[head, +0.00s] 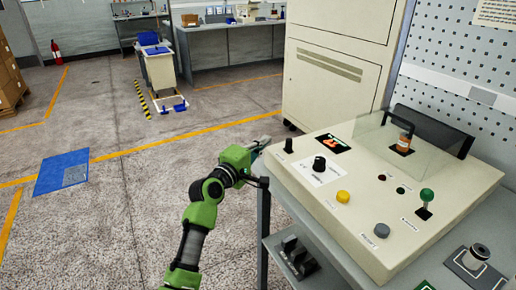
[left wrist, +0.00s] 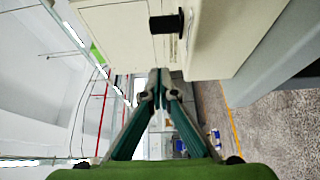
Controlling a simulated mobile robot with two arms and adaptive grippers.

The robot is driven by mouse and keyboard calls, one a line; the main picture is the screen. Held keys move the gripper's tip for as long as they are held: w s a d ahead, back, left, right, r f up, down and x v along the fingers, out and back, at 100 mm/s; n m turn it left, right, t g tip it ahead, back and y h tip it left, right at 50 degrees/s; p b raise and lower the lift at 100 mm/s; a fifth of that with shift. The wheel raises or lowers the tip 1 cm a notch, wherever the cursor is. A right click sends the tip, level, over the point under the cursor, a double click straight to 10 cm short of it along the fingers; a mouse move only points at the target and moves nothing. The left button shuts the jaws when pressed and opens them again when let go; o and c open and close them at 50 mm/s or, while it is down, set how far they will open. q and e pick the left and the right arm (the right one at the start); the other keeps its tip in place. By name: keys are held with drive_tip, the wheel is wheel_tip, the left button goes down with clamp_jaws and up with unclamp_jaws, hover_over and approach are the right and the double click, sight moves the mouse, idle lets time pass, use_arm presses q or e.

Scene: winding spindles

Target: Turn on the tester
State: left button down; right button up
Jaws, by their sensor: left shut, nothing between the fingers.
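The tester (head: 385,195) is a beige console with a sloped top on a grey bench. At its far left corner is a small black switch (head: 288,145). My left gripper (head: 266,142) is shut and empty, just left of the tester's far left corner and apart from the black switch. In the left wrist view, the shut fingertips (left wrist: 160,74) are below a black switch (left wrist: 167,23). My right gripper is not in view.
A clear guard (head: 375,135) stands on the tester around an orange-brown spindle (head: 404,144). A beige cabinet (head: 335,65) is behind the tester, and a perforated wall (head: 450,50) is at right. The floor left of the bench is open.

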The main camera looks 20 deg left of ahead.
sight(278, 151)
use_arm(q)
drive_tip(key=w, duration=0.2)
drive_tip(key=w+d, duration=0.1)
drive_tip(key=w, duration=0.1)
drive_tip(key=shift+d, duration=0.1)
drive_tip(key=s+d, duration=0.1)
drive_tip(key=d+p, duration=0.1)
drive_tip(key=shift+s+d+r, duration=0.1)
drive_tip(key=shift+s+d, duration=0.2)
drive_tip(key=shift+s, duration=0.1)
drive_tip(key=shift+s+d, duration=0.1)
drive_tip(key=shift+d, duration=0.1)
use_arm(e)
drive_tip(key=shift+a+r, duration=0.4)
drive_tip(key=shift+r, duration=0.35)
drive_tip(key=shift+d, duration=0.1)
